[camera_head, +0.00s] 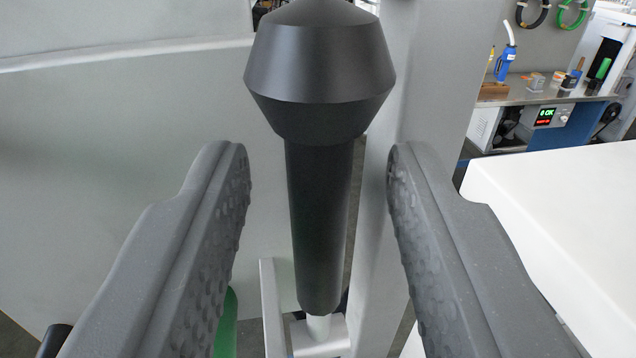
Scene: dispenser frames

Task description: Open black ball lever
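The black lever (320,210) stands upright in the middle of the view, with a wide faceted knob at its top and a narrower black shaft below. Its lower end meets a light metal rod on a pale bracket (318,338). My gripper (305,165) is open, with one grey textured finger on each side of the shaft, below the knob. A gap shows between each finger and the shaft in the picture, and I see no contact. How far the fingertips reach in depth past the lever is hard to tell.
A grey post (415,90) rises just right of the lever. A pale panel (110,130) fills the left. A white surface (570,220) lies at the right. Behind it is a workbench (540,97) with a blue bottle and small containers. A green part (227,325) shows low behind the left finger.

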